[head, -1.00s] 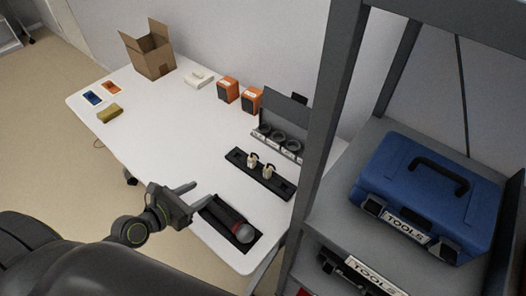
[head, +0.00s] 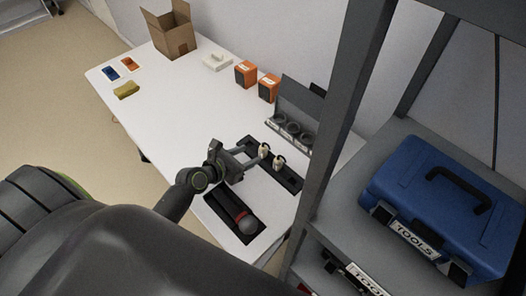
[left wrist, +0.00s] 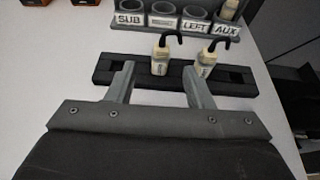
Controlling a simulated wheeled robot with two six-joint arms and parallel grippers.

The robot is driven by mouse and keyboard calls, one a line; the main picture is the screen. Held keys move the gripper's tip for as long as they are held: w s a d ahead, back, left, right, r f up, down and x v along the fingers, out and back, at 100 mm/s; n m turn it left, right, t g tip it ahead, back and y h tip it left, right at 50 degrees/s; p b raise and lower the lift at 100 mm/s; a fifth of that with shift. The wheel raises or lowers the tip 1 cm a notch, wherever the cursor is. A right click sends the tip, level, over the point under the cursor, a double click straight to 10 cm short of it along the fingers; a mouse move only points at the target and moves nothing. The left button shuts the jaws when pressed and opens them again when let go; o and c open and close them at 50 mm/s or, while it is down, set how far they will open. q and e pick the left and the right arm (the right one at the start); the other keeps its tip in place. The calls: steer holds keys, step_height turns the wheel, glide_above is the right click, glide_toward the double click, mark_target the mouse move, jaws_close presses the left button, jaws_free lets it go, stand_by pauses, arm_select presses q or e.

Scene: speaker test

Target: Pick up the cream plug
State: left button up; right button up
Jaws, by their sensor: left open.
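Two cream plugs with dark hooked tops stand upright in a black rack (head: 289,181). One is the left plug (head: 264,150) and the other the right plug (head: 279,162). In the left wrist view the left plug (left wrist: 160,58) stands just beyond and between my fingertips, while the right plug (left wrist: 207,62) is right of the right finger. My left gripper (head: 250,157) is open and empty at the near edge of the rack; its fingers (left wrist: 157,70) also show in the left wrist view. My right gripper is not in view.
Behind the rack is a grey holder with round sockets (left wrist: 163,14), labelled SUB, LEFT and AUX; a cream piece (left wrist: 229,10) sits at AUX. A microphone (head: 247,223) lies in a black tray near my arm. A shelf with a blue toolbox (head: 437,205) stands right. The table's middle is clear.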

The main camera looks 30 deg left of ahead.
mark_target(260, 150)
arm_select(q)
steer(key=shift+b+x, duration=0.3)
steer(key=shift+x, duration=2.45)
steer(key=shift+f, duration=0.1)
steer(key=shift+s, duration=0.1)
jaws_close()
